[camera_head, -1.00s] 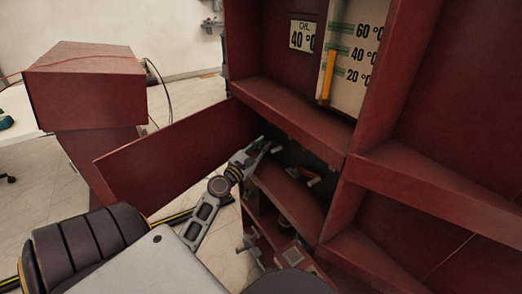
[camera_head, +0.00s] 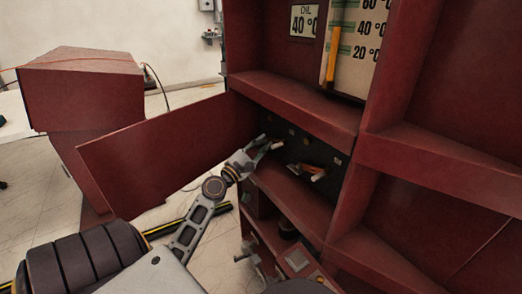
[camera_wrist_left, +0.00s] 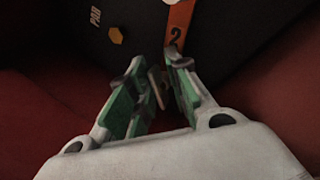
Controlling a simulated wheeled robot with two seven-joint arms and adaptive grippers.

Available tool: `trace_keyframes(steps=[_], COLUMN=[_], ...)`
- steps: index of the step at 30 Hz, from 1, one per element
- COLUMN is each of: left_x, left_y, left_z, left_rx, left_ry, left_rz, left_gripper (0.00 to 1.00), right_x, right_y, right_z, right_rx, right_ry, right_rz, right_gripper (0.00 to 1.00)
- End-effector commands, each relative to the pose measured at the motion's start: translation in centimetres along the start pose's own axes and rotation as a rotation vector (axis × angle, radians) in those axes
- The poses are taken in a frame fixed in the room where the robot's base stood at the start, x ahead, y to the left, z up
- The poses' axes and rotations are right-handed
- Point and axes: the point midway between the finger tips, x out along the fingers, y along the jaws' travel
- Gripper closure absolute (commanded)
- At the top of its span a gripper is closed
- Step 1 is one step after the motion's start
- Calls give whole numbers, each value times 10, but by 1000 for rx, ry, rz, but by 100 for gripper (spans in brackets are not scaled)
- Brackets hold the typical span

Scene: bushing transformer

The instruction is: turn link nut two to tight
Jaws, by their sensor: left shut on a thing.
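My left gripper (camera_head: 270,144) reaches into the dark recess of the red cabinet, at its left side. In the left wrist view its green-padded fingers (camera_wrist_left: 156,66) are shut on a small brownish piece (camera_wrist_left: 158,86), seemingly link nut two, mostly hidden between the pads. An orange link (camera_wrist_left: 180,22) marked 2 lies just past the fingertips against the black panel (camera_wrist_left: 225,35). In the head view an orange piece with a pale end (camera_head: 318,176) shows right of the gripper.
The open red door (camera_head: 165,150) stands left of my left arm. A red shelf edge (camera_head: 300,108) runs above the recess, under the temperature gauges (camera_head: 350,45). A lower shelf (camera_head: 295,195) lies below the gripper. A red box (camera_head: 82,90) stands farther left.

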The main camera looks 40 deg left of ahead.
Motion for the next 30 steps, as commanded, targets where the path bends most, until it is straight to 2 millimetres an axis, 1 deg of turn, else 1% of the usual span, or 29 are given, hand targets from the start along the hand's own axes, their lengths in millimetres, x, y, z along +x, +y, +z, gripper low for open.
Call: trace_keyframes(steps=[1,18,30], left_x=[1,0,-1], left_y=[9,8,7], left_z=[1,0,-1], left_rx=[20,206,374], left_ry=[-10,-84,-149], left_rz=[23,25,25], left_gripper=[100,100,100], right_x=[4,24,30], right_y=[1,2,4], right_z=[3,12,16], right_rx=[0,3,4], right_ry=[2,32,40], right_rz=[-3,-35,-43], right_gripper=[60,60,60])
